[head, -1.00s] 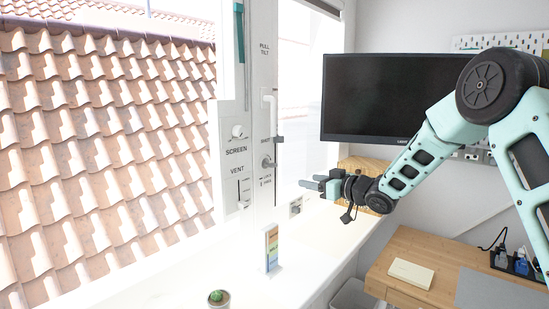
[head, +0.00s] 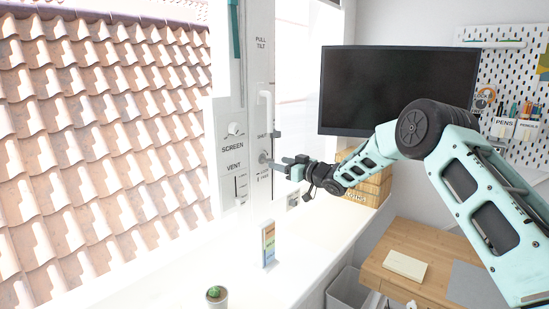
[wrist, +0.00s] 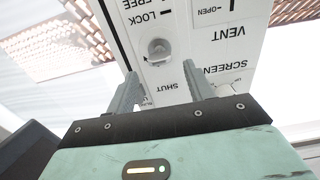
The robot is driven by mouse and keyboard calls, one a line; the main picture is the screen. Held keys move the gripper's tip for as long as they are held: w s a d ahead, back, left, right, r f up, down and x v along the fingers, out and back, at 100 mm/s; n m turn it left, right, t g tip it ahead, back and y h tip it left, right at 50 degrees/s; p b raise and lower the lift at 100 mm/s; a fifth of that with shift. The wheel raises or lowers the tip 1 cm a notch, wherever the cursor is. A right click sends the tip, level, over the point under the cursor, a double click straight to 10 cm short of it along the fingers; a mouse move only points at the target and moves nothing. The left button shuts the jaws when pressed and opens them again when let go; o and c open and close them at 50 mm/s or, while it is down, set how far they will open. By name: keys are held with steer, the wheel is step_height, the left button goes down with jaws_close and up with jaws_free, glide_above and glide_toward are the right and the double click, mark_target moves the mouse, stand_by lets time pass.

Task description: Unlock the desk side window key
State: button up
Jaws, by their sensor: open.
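The window key (head: 264,157) is a small metal knob on the white window frame, between the SHUT label and the LOCK label. In the wrist view the key (wrist: 159,50) is a round metal piece on a white plate marked FREE, LOCK and SHUT. My gripper (head: 287,166) is just right of the key in the head view, at nearly its height. In the wrist view my gripper (wrist: 160,84) is open, with one finger to each side below the key. Nothing is between the fingers, and I see no contact with the key.
A white window handle (head: 265,108) is above the key. The SCREEN knob (head: 234,129) and VENT slider (head: 241,188) are to its left. A coloured card (head: 268,244) and a potted cactus (head: 216,296) stand on the sill. A monitor (head: 395,90) is behind my arm.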

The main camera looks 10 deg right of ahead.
mark_target(268, 160)
steer(key=shift+p+x, duration=0.4)
steer(key=shift+x, duration=1.4)
steer(key=c, duration=1)
steer(key=shift+f+b, duration=0.1)
steer(key=shift+b, duration=0.3)
steer(key=shift+s+a+f+n+b, duration=0.1)
steer(key=shift+n+b, duration=4.4)
steer(key=shift+b, duration=0.7)
steer(key=shift+a+f+n+b, duration=0.1)
steer(key=shift+n+b, duration=4.4)
steer(key=shift+b, duration=0.7)
